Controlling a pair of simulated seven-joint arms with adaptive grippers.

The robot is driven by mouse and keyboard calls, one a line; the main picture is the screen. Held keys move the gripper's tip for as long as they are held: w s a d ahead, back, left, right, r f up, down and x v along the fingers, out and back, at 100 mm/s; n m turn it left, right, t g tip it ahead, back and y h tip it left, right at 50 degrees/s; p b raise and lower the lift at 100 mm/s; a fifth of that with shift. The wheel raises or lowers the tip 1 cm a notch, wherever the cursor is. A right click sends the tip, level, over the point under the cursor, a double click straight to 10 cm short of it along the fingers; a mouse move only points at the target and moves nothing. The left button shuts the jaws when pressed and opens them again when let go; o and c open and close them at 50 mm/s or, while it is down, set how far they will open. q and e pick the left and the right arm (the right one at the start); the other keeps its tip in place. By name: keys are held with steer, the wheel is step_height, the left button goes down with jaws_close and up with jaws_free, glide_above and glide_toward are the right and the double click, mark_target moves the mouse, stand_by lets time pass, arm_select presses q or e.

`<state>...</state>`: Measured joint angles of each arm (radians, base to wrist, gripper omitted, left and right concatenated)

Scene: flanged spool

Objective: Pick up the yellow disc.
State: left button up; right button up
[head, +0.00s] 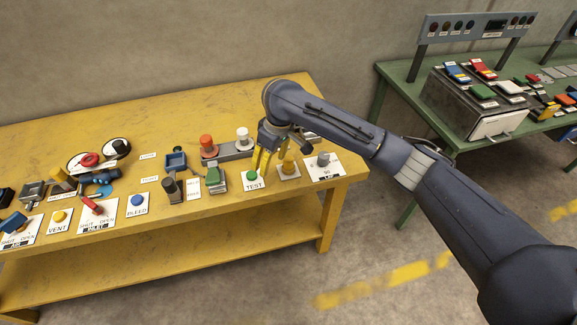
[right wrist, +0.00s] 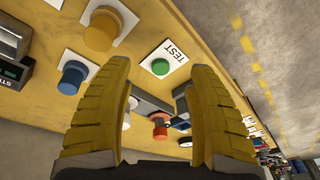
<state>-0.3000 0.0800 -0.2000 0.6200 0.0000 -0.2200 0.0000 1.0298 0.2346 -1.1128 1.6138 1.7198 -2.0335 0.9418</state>
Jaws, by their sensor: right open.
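A yellow disc (head: 289,166) sits on a white plate near the table's front right, right of the TEST button. In the right wrist view the gap between the fingertips (right wrist: 160,78) lies below the green TEST button. My left gripper is not in view.
The green TEST button (head: 252,175) and a grey knob (head: 323,158) on a white plate flank the disc. Red and white cylinders (head: 207,145) stand behind on a grey bar. Buttons and levers crowd the table's left. A green table (head: 400,75) stands at the right.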

mark_target(289, 158)
steer(key=w+d+r+m+h, duration=0.2)
steer(key=w+d+r, duration=0.35)
steer(key=r, duration=0.45)
steer(key=shift+g, duration=0.4)
steer(key=shift+s+d+f, duration=0.1)
steer(key=shift+d+f, duration=0.05)
steer(key=shift+f, duration=4.1)
steer(key=shift+d+f, duration=0.1)
steer(key=shift+f, duration=4.15)
steer(key=shift+c, duration=0.5)
jaws_close()
